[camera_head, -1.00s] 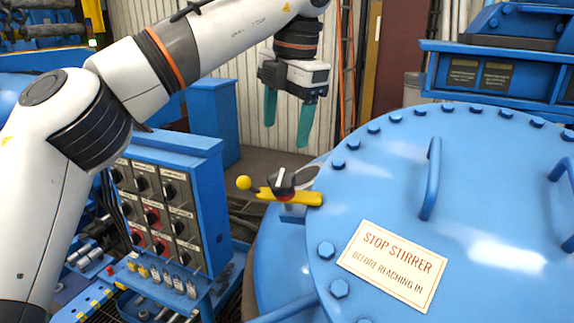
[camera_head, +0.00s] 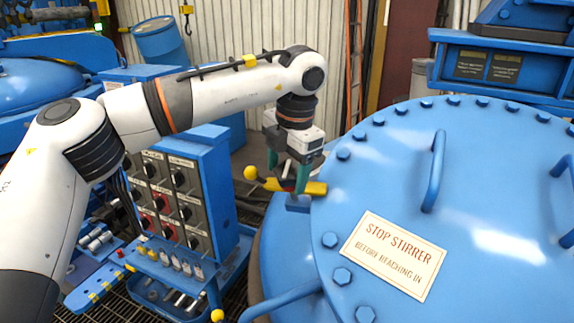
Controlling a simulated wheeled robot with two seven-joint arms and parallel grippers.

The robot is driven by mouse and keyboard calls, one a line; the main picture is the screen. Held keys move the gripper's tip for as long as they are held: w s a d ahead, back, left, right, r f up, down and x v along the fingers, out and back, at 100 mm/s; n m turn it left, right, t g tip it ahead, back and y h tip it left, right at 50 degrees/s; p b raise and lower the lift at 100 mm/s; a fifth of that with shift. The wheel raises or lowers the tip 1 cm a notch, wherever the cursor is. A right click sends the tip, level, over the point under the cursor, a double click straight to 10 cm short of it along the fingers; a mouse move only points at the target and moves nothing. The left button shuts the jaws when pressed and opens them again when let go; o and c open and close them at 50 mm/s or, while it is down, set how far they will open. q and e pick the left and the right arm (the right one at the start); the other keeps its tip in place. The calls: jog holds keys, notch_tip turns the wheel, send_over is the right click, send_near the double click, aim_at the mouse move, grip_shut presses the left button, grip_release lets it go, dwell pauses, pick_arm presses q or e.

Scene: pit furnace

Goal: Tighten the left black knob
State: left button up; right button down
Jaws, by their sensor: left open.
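The black knob (camera_head: 289,184) sits on a yellow lever (camera_head: 316,188) at the left edge of the large blue lid. Only a little of the knob shows; my gripper hides most of it. The lever has a yellow ball end (camera_head: 250,173) to the left. My left gripper (camera_head: 288,178) points down over the knob, with its teal fingers apart, one on the left and one on the right of it. I cannot tell whether the fingers touch the knob. My right gripper is not in view.
The blue lid (camera_head: 480,180) has bolts around its rim, raised handles (camera_head: 434,170) and a "STOP STIRRER" sign (camera_head: 393,256). A control box with black and red switches (camera_head: 165,203) stands at the left, below my left arm. A blue barrel (camera_head: 160,40) stands at the back.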

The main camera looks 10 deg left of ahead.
pick_arm(q)
jog(key=shift+c, duration=0.2)
jog(key=c, duration=1)
jog(key=shift+o, duration=0.2)
jog(key=shift+m, duration=0.3)
jog(key=m+t+y+b, duration=0.1)
jog(key=m+b, duration=0.1)
jog(key=m, duration=0.1)
jog(key=shift+f, duration=0.1)
jog(key=m+t+b, duration=0.1)
jog(key=m, duration=0.1)
jog(key=m+b, duration=0.1)
jog(key=m, duration=0.2)
jog(key=shift+t+y, duration=0.3)
jog(key=shift+t, duration=0.1)
jog(key=m+t+b, duration=0.1)
jog(key=m, duration=0.1)
jog(key=m+b, duration=0.1)
jog(key=m, duration=0.2)
jog(key=shift+m+t+b, duration=0.3)
jog(key=shift+t, duration=0.1)
jog(key=shift+m+t+h+b, duration=0.4)
jog(key=shift+m+t+b, duration=0.2)
jog(key=shift+m, duration=1)
jog(key=shift+r, duration=0.2)
